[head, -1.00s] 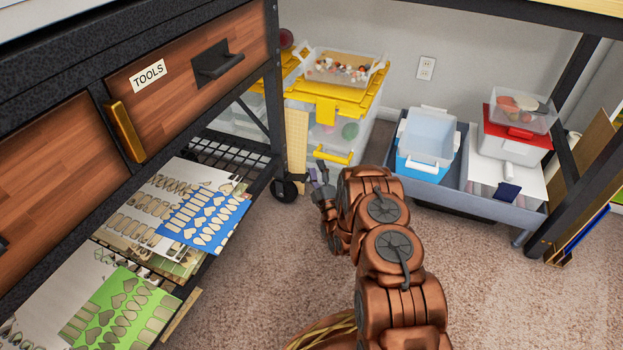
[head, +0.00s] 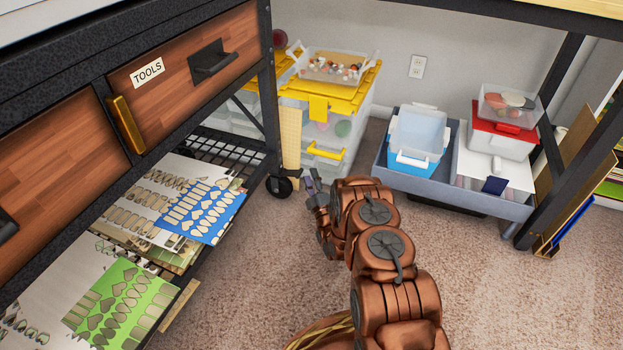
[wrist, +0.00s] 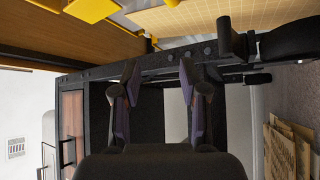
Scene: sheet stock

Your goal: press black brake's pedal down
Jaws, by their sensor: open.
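A black caster wheel (head: 279,186) stands on the carpet at the foot of the workbench leg. It shows large at the upper right of the wrist view (wrist: 290,40). A short black part (wrist: 231,40) juts out beside the wheel there; I cannot tell for sure whether it is the brake pedal. In the head view the pedal cannot be made out. My gripper (head: 314,183) is just right of the wheel, low near the floor. In the wrist view its fingers (wrist: 160,92) are apart with nothing between them, and they appear clear of the wheel.
The black workbench frame with a wire shelf (head: 222,148) is to the left. A clear bin with a yellow lid (head: 345,103) stands behind my gripper. A grey-blue tray (head: 390,171) holds boxes at the right. Carpet (head: 240,270) is free in front.

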